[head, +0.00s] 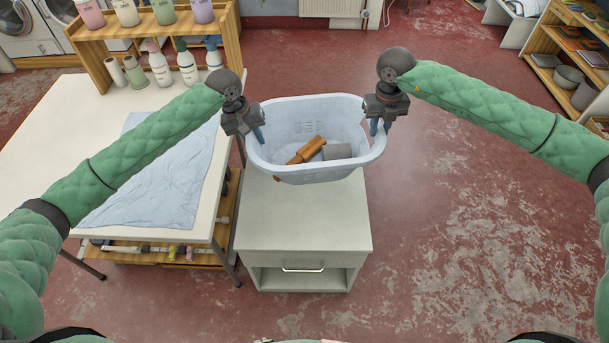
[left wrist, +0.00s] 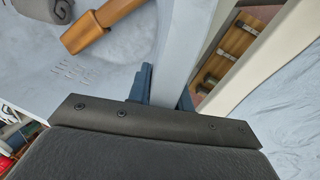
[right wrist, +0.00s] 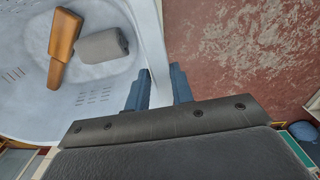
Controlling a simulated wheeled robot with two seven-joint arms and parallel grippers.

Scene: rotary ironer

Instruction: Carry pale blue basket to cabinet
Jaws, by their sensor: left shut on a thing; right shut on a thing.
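The pale blue basket (head: 308,112) shows at the middle of the head view, over the white cabinet (head: 305,215). From this angle I cannot tell whether it touches the cabinet top. It holds an orange-brown wooden object (head: 307,150) and a grey roll (head: 337,152). My left gripper (head: 258,138) is shut on the basket's left rim, which also shows in the left wrist view (left wrist: 176,50). My right gripper (head: 379,128) is shut on the right rim, seen too in the right wrist view (right wrist: 152,45). The cabinet has a drawer with a handle and an open shelf below.
A white table (head: 50,135) with a pale blue cloth (head: 160,170) stands close on the left. Several bottles stand at its back, near a wooden rack (head: 165,35). Wooden shelves (head: 570,50) are at the far right. The red worn floor (head: 460,220) right of the cabinet is clear.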

